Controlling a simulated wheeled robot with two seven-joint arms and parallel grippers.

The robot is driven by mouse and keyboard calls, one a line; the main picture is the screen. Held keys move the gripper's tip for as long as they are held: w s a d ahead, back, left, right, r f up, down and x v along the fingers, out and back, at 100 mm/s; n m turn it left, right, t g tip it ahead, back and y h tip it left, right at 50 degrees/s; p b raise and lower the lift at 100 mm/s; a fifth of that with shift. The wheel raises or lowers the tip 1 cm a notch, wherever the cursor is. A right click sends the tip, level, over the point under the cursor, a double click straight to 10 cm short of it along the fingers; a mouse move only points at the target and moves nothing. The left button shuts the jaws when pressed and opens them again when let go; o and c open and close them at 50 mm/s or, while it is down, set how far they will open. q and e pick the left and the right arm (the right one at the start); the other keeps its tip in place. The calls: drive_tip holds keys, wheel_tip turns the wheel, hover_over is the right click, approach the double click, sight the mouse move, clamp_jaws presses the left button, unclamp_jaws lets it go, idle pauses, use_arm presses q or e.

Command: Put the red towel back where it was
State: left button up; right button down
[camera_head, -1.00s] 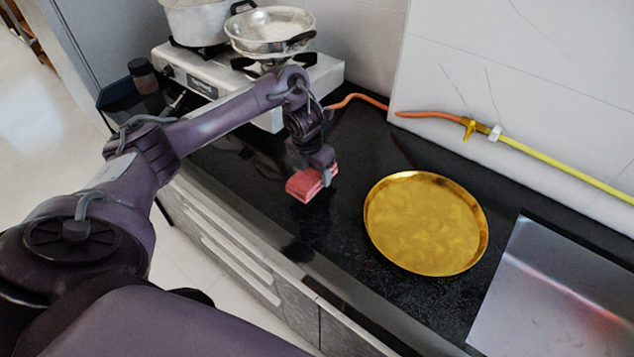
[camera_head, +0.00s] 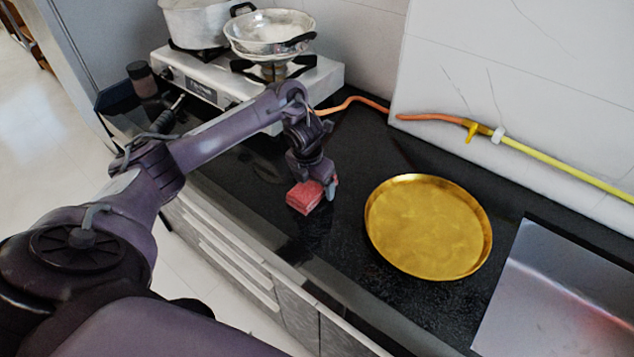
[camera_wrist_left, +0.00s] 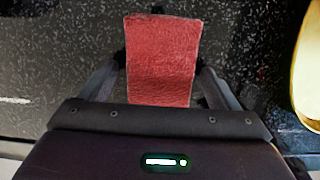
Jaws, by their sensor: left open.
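The red towel (camera_head: 304,197) is a small folded block on the black countertop, left of the golden plate. In the left wrist view the towel (camera_wrist_left: 161,60) lies between the two fingers, with gaps beside it near the fingers. My left gripper (camera_head: 318,190) is low over the counter at the towel, its jaws open around it. In the left wrist view the left gripper (camera_wrist_left: 160,75) shows a finger on each side of the towel. My right gripper is not in view.
A round golden plate (camera_head: 428,228) lies to the right of the towel. A metal sink (camera_head: 550,300) is at the far right. A gas stove (camera_head: 250,85) with a pot (camera_head: 195,22) and a pan (camera_head: 270,35) stands behind. An orange hose (camera_head: 358,99) runs along the wall.

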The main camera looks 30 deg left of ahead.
sight(310, 186)
use_arm(q)
wheel_tip(310, 186, up, 12)
drive_tip(key=s+p, duration=0.2)
drive_tip(key=p, duration=0.4)
drive_tip(key=shift+r, duration=0.25)
